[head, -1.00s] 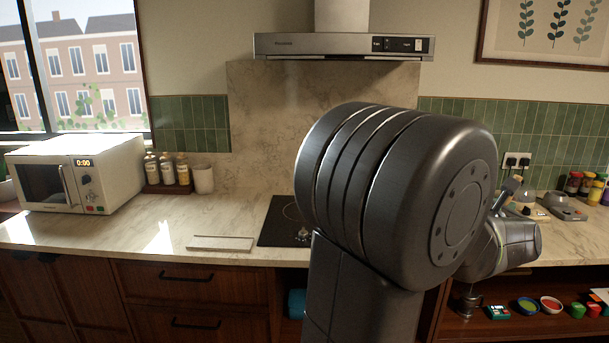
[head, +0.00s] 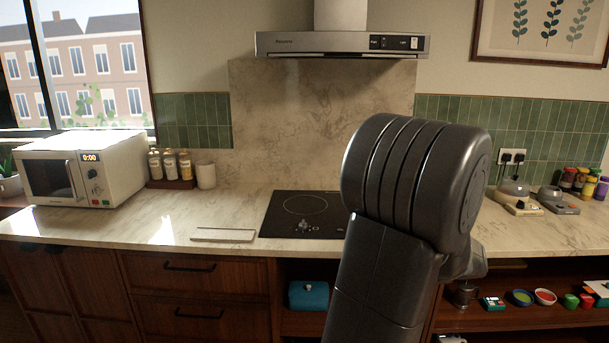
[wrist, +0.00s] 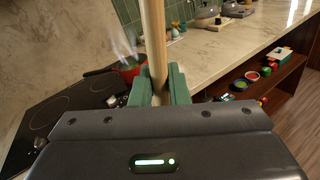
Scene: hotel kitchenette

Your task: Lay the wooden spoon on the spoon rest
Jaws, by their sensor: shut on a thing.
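The wooden spoon (wrist: 153,40) shows in the wrist view as a long pale handle, rising upright in the picture out of the top edge. My gripper (wrist: 159,86) is shut on this handle between its green fingers. The spoon's head is not visible. In the head view my arm hides both gripper and spoon. A pale, flat rectangular tray (head: 222,235) lies near the counter's front edge, left of the hob, and looks like the spoon rest; it is empty.
A black hob (head: 303,214) is set in the marble counter. A red pot (wrist: 131,70) stands beyond my fingers in the wrist view. A microwave (head: 82,168), jars (head: 171,166) and a white cup (head: 206,175) stand left. The counter around the tray is clear.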

